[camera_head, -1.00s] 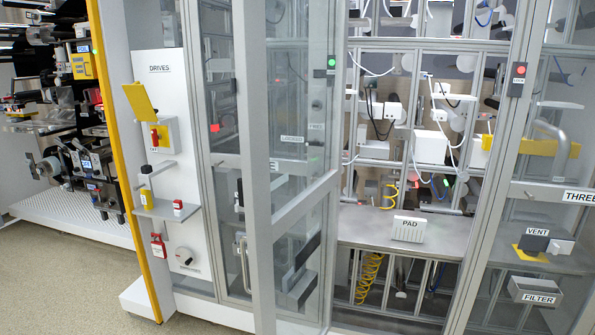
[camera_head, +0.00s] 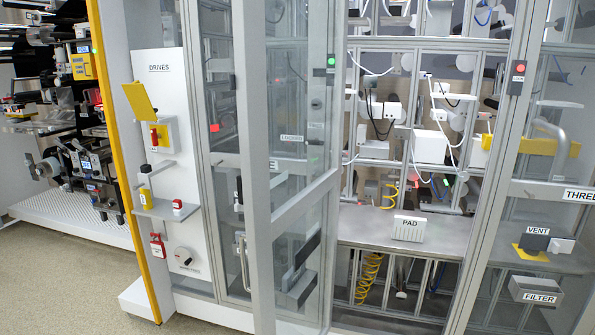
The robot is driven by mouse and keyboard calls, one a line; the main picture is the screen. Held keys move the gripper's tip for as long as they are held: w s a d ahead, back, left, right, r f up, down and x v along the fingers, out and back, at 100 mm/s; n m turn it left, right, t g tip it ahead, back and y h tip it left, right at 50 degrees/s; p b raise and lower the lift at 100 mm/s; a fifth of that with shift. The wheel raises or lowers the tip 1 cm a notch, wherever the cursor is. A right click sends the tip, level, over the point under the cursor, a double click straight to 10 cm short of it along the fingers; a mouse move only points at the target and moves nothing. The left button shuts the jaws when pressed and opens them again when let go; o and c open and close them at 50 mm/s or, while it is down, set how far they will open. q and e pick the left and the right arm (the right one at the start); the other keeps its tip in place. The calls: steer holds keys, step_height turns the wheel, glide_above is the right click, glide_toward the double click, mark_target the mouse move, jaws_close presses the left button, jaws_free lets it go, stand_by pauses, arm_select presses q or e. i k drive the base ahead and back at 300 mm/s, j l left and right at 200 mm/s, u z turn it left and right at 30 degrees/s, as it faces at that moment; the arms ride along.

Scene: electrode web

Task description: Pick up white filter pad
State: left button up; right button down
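The white filter pad (camera_head: 408,228) is a small white ribbed block labelled PAD. It stands near the front edge of a grey shelf (camera_head: 370,228) inside the open cabinet bay, right of centre. Nothing touches it except the shelf. Neither of my grippers shows in the head view.
A glass door (camera_head: 292,160) stands open left of the bay. A closed glass panel on the right covers a VENT block (camera_head: 535,243) and a FILTER box (camera_head: 536,290). A yellow coiled hose (camera_head: 369,278) hangs below the shelf. The DRIVES panel (camera_head: 167,100) is at left. The floor (camera_head: 60,285) at lower left is clear.

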mark_target(404, 228)
steer(key=i+j+z, duration=0.15)
steer(key=z, duration=0.6)
steer(key=i+j+z, duration=0.25)
steer(key=j, duration=0.35)
steer(key=j+z, duration=0.25)
steer(key=j, duration=0.35)
steer(key=j+z, duration=0.25)
steer(key=j, duration=1.05)
steer(key=i+j, duration=0.15)
steer(key=j, duration=0.45)
steer(key=l+z, duration=0.2)
steer(key=z, duration=0.4)
steer(key=i+l+z, duration=0.45)
steer(key=l, duration=0.2)
steer(key=i+l+z, duration=0.45)
steer(key=i+l+u, duration=0.1)
steer(key=i+u, duration=0.3)
steer(key=i+l+u, duration=0.2)
steer(key=i+u, duration=0.15)
steer(key=i+j+u, duration=0.15)
steer(key=u, duration=0.25)
steer(key=i+u, duration=0.25)
steer(key=u, duration=0.15)
steer(key=i+u, duration=0.25)
steer(key=u, duration=0.2)
steer(key=i+u, duration=0.2)
steer(key=u, duration=0.2)
